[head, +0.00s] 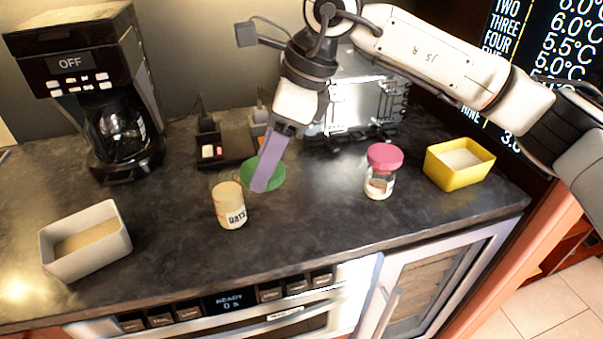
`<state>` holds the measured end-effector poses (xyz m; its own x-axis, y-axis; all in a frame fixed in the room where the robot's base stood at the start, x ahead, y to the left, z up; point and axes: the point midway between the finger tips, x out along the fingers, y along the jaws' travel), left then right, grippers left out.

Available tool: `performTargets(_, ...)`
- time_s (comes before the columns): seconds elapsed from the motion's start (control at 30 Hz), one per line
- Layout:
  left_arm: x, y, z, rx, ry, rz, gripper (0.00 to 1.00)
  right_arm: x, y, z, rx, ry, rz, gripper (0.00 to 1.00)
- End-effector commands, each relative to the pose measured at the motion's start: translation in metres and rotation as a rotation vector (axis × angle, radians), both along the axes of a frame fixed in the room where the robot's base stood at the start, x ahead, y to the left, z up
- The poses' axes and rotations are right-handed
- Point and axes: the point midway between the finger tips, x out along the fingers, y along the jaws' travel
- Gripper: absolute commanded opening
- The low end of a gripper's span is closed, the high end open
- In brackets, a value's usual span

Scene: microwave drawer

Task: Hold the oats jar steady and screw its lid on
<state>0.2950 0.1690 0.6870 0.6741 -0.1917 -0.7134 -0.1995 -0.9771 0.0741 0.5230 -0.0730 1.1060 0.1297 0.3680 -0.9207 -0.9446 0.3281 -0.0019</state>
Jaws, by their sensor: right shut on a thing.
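The oats jar (230,206) stands upright on the dark counter, left of centre in the head view, with its label facing front and no lid on it. A green lid (274,173) is at my right gripper (262,184), just right of and behind the jar's top. My right gripper is shut on the green lid, and its fingers cover part of it. The lid is apart from the jar in the picture; its exact height over the counter is hard to tell. My left gripper is not in view.
A jar with a pink lid (384,157) and a yellow container (459,164) stand to the right. A white container (86,242) is at the left, a coffee maker (95,90) behind it. A dark tray (233,141) and a metallic appliance (355,105) stand behind. Counter front is clear.

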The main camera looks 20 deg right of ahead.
Motion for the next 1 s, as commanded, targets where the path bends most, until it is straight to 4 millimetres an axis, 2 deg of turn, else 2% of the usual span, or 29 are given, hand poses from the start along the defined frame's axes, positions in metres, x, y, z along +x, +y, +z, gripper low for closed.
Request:
performTargets(0.03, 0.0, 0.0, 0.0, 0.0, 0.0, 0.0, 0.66, 0.005, 0.01, 0.003, -0.001, -0.002, -0.082, 0.28)
performTargets(0.3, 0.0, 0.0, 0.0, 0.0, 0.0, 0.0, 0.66, 0.034, 0.049, 0.02, 0.0, -0.002, -0.562, 0.28)
performTargets(0.5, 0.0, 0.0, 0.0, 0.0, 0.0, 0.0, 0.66, 0.046, 0.066, 0.029, 0.002, 0.0, -0.784, 0.28)
performTargets(0.67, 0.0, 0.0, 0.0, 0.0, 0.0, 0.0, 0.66, 0.049, 0.069, 0.031, 0.002, 0.003, -0.845, 0.28)
performTargets(1.0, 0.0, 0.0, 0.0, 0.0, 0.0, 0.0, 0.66, 0.049, 0.069, 0.031, 0.006, -0.002, -0.846, 0.28)
